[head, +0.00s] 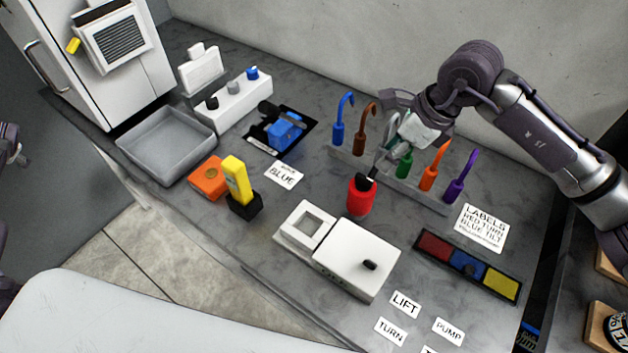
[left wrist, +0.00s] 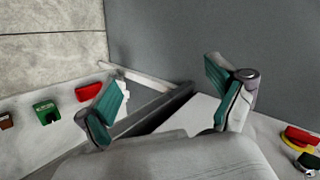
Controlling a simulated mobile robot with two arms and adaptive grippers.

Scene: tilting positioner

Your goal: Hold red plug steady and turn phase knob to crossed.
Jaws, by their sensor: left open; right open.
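A red cylindrical piece (head: 361,197), which looks like the red plug, stands on the grey table in the middle of the head view. A dark part sits at its top. My right gripper (head: 384,138) is open, above and behind it, by the row of coloured hooks; whether a finger touches the red piece I cannot tell. Small knobs show on a white block (head: 228,112) at the back left, and a dark knob (head: 370,265) on a white box (head: 352,262). Which is the phase knob I cannot tell. My left gripper (left wrist: 170,103) is open and empty in the left wrist view.
Coloured hooks stand on a grey rack (head: 412,190) around the right gripper. A grey tray (head: 168,145), an orange block (head: 208,178) and a yellow-topped tool (head: 237,180) are at left. A red, blue and yellow strip (head: 468,265) and label cards (head: 483,227) lie at right.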

